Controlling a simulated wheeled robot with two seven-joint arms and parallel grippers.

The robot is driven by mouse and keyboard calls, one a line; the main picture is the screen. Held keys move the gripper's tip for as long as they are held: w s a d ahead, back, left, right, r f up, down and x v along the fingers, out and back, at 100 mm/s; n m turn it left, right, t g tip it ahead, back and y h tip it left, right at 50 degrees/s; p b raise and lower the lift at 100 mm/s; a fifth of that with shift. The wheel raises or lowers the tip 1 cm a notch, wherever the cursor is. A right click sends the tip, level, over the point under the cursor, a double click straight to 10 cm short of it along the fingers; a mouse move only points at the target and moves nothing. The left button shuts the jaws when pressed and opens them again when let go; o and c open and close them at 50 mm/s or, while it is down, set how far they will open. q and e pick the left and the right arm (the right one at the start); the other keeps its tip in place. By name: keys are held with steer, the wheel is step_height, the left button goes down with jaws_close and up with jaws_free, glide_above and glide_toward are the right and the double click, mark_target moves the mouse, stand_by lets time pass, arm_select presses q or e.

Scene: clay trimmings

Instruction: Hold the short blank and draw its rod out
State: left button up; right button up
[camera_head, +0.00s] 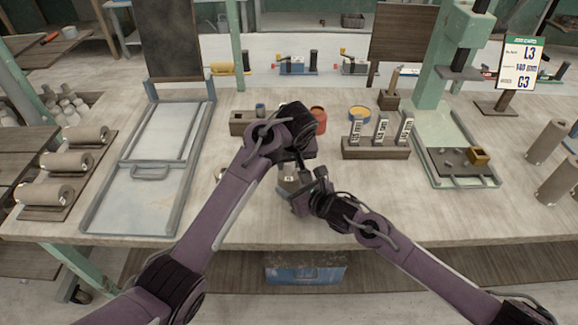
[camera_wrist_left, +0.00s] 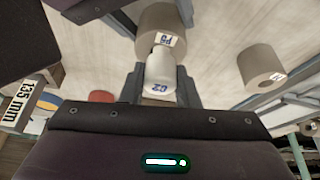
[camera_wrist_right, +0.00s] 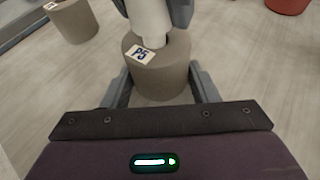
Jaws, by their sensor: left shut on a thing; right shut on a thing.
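The short blank (camera_wrist_right: 158,75) is a stubby grey-brown cylinder with a "P5" label on its end face. My right gripper (camera_wrist_right: 158,92) is shut around its sides. My left gripper (camera_wrist_left: 160,92) is shut on the rod. The rod's inner end is hidden, and I cannot tell how deep it sits. In the head view, both grippers meet above the table's front middle, with the left one (camera_head: 297,172) above the right one (camera_head: 294,196); they mostly hide the blank.
Another grey-brown cylinder (camera_wrist_left: 260,65) stands nearby; it also shows in the right wrist view (camera_wrist_right: 72,20). Behind the grippers are a red pot (camera_head: 318,120) and a wooden block with upright gauges (camera_head: 376,150). A metal tray (camera_head: 130,205) lies left, a green stand (camera_head: 450,180) right.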

arm_select(q)
step_height(320, 180, up, 9)
steer(key=shift+d+r, duration=0.1)
arm_select(e)
steer(key=o, duration=1.2)
steer(key=v, duration=1.1)
steer(key=shift+s+d+r, duration=0.1)
steer(key=shift+s+d, duration=0.05)
steer(key=shift+s+r, duration=0.15)
steer(key=shift+s, duration=0.1)
